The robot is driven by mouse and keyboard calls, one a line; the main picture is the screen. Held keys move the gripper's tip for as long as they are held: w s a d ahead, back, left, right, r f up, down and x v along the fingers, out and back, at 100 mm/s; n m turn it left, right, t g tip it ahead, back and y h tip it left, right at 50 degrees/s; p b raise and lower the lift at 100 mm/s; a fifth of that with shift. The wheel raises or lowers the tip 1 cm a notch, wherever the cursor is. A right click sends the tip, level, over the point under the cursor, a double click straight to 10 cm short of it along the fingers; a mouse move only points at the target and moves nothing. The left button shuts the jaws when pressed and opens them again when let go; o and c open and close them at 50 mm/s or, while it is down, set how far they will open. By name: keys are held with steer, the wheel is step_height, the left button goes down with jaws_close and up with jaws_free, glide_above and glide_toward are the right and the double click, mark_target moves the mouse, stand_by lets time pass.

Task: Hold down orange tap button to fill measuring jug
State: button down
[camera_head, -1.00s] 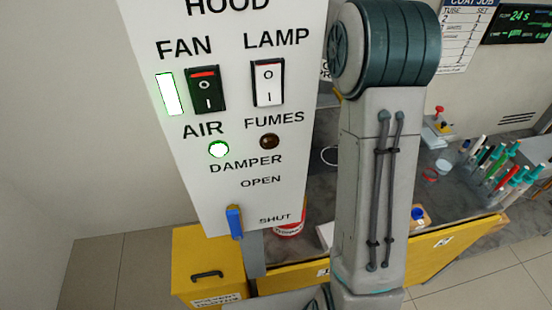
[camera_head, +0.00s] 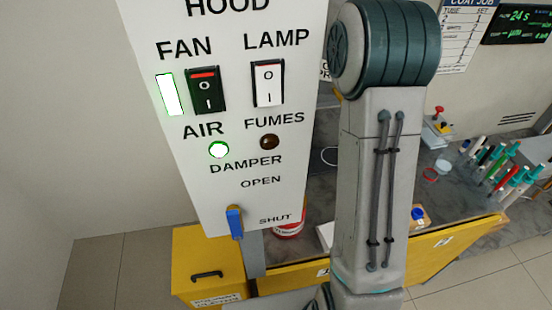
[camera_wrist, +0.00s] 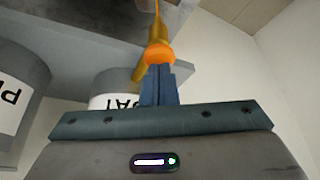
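In the wrist view, which looks upside down, the orange tap button (camera_wrist: 160,53) is right at the tips of my gripper (camera_wrist: 158,70). The fingers are close together with nothing visible between them, and they appear to touch the button. The yellow-orange tap body (camera_wrist: 140,72) shows beside and behind the button. A thin orange line (camera_wrist: 157,8) runs from the tap to the picture's top edge and looks like a stream of liquid. The measuring jug cannot be made out in either view. My gripper is hidden in the head view.
Two grey containers with white labels (camera_wrist: 15,105) (camera_wrist: 105,102) stand near the tap. In the head view, a white hood panel (camera_head: 215,180) with switches and a blue damper lever (camera_head: 235,222) fills the left. A bench behind my arm holds several coloured rods (camera_head: 505,175).

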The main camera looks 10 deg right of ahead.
step_height(320, 180, up, 7)
steer(key=p, duration=0.3)
steer(key=shift+p, duration=0.4)
steer(key=shift+f, duration=0.1)
